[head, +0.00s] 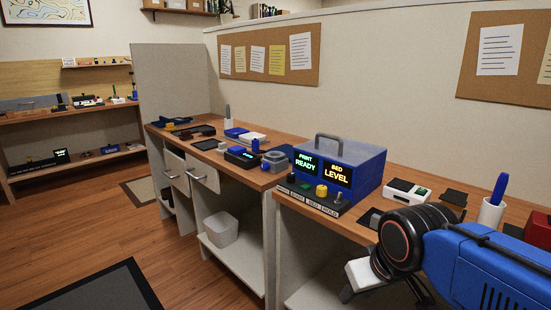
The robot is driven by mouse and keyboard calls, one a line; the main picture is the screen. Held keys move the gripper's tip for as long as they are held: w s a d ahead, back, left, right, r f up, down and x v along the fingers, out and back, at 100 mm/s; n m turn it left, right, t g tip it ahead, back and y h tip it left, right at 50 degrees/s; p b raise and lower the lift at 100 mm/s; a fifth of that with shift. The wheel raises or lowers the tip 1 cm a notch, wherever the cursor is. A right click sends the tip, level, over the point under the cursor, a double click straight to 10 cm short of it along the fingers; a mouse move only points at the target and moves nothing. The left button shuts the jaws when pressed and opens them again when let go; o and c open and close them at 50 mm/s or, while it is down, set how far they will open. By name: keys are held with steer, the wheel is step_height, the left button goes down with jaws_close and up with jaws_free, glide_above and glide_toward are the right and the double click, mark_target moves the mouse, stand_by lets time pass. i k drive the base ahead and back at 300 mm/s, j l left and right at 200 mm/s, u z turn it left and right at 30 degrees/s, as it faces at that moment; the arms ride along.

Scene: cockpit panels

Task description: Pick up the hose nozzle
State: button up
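I cannot make out a hose nozzle for certain in the head view. Small items on the desks are too small to identify, including a grey rounded piece (275,161) near the middle desk's front edge. My blue arm with its black, orange-ringed joint fills the lower right and covers part of the near desk.
A blue box (361,157) with lit "PRINT READY" and "BED LEVEL" screens stands on the near desk (389,169). A cup with a blue pen (491,214) is right of it. A white bin (221,229) sits below. Open floor (65,225) lies left.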

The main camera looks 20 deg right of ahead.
mark_target(256, 143)
steer(key=i+j+z, duration=0.15)
steer(key=j, duration=0.2)
steer(key=i+j+z, duration=0.1)
steer(key=i+j, duration=0.15)
steer(key=i+j+z, duration=0.15)
steer(key=j, duration=0.35)
